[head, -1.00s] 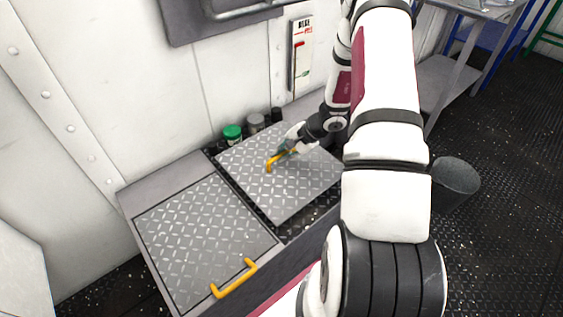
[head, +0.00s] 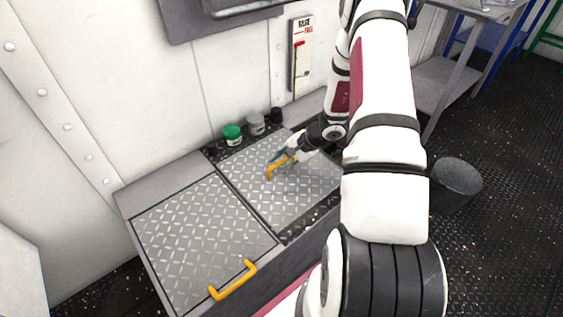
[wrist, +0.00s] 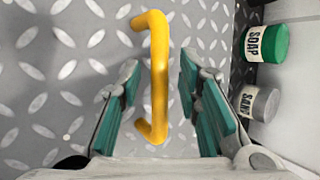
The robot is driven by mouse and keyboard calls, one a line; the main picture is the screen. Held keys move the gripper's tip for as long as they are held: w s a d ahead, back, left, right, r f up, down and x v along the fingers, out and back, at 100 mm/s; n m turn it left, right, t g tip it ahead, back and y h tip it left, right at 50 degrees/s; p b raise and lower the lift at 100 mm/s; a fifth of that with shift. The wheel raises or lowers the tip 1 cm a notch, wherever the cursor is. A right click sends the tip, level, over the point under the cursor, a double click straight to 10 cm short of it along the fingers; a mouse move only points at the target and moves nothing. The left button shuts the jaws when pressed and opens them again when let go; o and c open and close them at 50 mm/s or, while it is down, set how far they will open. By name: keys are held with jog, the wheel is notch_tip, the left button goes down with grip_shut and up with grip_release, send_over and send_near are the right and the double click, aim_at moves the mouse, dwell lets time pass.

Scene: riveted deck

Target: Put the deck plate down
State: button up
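The deck plate (head: 300,190) is a grey diamond-tread panel with a yellow handle (head: 270,173). It lies flat beside the left-hand plate and appears level with it. My gripper (head: 284,160) is at the handle. In the wrist view, my gripper (wrist: 158,80) has its teal-padded fingers spread either side of the yellow handle (wrist: 158,95), with a gap on each side. The plate (wrist: 60,70) fills much of that view. The plate's right corner is partly hidden by my arm in the head view.
Another tread plate (head: 190,240) with a yellow handle (head: 233,282) lies to the left. A green-lidded soap jar (head: 233,135), a grey jar (head: 255,124) and a black one (head: 277,115) stand along the wall. A dark bin (head: 455,185) stands on the floor at right.

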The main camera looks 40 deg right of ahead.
jog(key=p+v, duration=0.4)
jog(key=v, duration=0.8)
jog(key=w+a+r+n+g+y, duration=0.15)
jog(key=a+r+n, duration=0.25)
jog(key=a+r, duration=0.7)
jog(key=s+a+r+n+g, duration=0.1)
jog(key=s+a+r+n, duration=0.2)
jog(key=a+r, duration=0.3)
jog(key=s+a+r+n+g, duration=0.1)
jog(key=s+a+r+n, duration=0.2)
jog(key=a+r, duration=0.3)
jog(key=s+a+r+n+g+h, duration=0.1)
jog(key=s+a+r+n, duration=0.1)
jog(key=s+a+r, duration=0.3)
jog(key=s+r+n+g+h, duration=0.1)
jog(key=s+r+n, duration=0.1)
jog(key=s, duration=0.5)
jog(key=s+d+r+n+h, duration=0.1)
jog(key=s+h, duration=0.3)
jog(key=s, duration=0.8)
jog(key=shift+s+d+r+n, duration=0.25)
jog(key=shift+s+d+n, duration=0.05)
jog(key=shift+n, duration=0.5)
